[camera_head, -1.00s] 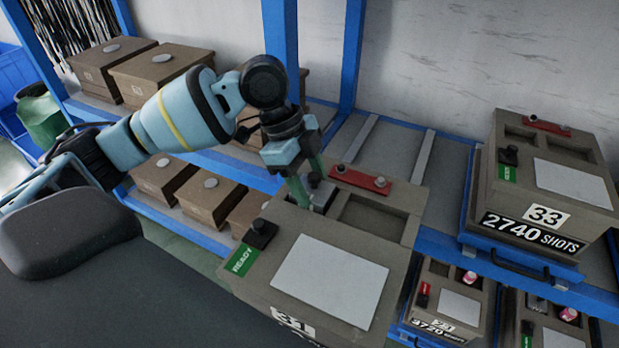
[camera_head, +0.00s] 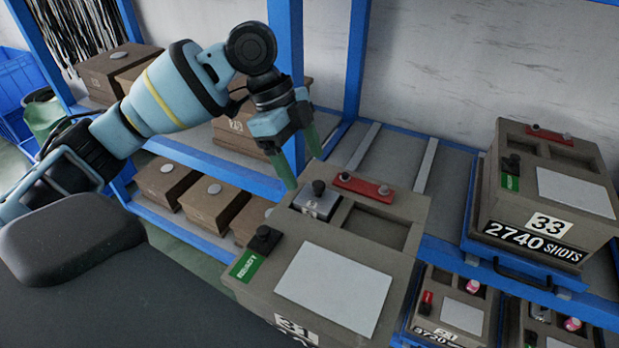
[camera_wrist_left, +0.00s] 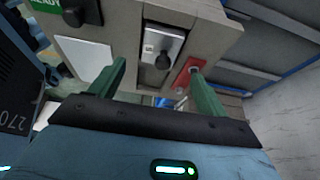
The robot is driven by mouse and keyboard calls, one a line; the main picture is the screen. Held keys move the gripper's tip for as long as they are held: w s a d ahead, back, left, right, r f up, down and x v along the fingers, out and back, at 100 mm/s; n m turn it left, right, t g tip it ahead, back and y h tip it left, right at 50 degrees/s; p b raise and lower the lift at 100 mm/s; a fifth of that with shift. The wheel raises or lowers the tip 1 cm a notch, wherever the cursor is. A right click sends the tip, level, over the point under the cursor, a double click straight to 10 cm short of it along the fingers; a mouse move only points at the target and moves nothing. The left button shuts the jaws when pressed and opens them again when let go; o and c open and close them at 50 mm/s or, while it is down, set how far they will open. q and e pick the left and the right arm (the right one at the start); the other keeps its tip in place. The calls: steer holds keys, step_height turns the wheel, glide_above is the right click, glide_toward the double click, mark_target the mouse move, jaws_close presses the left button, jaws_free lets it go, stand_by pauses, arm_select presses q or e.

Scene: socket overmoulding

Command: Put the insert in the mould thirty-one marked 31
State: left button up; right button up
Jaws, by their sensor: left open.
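The mould marked 31 (camera_head: 390,224) stands in the middle of the head view, with a green READY label, a white plate and two pockets on top. The insert (camera_head: 316,204), a grey metal block with a dark round knob, sits in the mould's left pocket. It also shows in the left wrist view (camera_wrist_left: 160,47), inside the pocket. My left gripper (camera_head: 305,170) is open and empty, with its green fingers above and behind the insert, apart from it. The mould's right pocket looks empty. My right gripper is not in view.
A red bar (camera_head: 362,187) with two knobs lies along the mould's back edge. A black knob (camera_head: 264,239) stands beside the READY label. Mould 33 (camera_head: 575,195) stands on the blue rack at right, with smaller moulds below. Brown boxes (camera_head: 168,178) fill the shelves at left.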

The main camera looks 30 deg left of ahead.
arm_select(q)
steer(key=shift+v, duration=2.7)
steer(key=shift+f, duration=0.1)
